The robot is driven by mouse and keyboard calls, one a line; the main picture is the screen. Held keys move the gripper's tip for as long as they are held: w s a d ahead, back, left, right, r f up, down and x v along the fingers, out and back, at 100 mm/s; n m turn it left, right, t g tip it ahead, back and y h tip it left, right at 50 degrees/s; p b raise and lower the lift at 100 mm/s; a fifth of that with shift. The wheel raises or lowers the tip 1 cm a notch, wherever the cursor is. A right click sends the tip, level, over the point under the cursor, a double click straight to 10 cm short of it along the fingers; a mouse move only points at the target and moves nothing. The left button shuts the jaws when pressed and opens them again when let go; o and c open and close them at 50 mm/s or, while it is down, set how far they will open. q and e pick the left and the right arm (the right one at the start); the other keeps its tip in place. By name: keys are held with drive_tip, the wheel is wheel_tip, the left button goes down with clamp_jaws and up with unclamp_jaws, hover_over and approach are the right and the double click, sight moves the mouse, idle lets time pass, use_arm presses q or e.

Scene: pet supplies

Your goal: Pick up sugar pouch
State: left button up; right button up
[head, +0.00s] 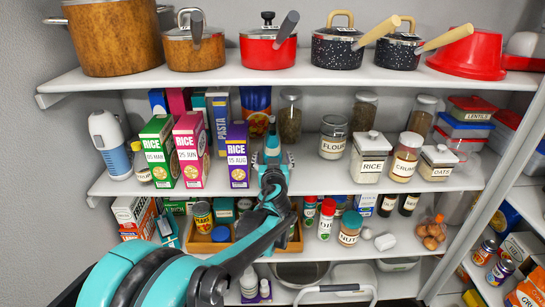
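I cannot make out any pouch with a readable sugar label. A blue, red and yellow bag (257,108) stands at the back of the middle shelf, behind my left gripper; its label is too small to read. My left arm comes in from the lower left, and my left gripper (272,140) reaches over the middle shelf. It is just right of the purple rice box (238,158) and left of the flour jar (333,137). It is seen from behind, so its fingertips and anything between them are hidden. My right gripper is not in view.
Rice boxes (190,150) and a white-blue bottle (111,145) stand left on the middle shelf (310,182). Labelled jars (371,157) stand right. Pots (266,50) line the top shelf. The lower shelf is crowded with cans, bottles and a wooden tray. A side shelf stands at right.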

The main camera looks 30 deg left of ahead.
use_arm(q)
drive_tip(key=shift+r, duration=0.1)
drive_tip(key=c, duration=1.4)
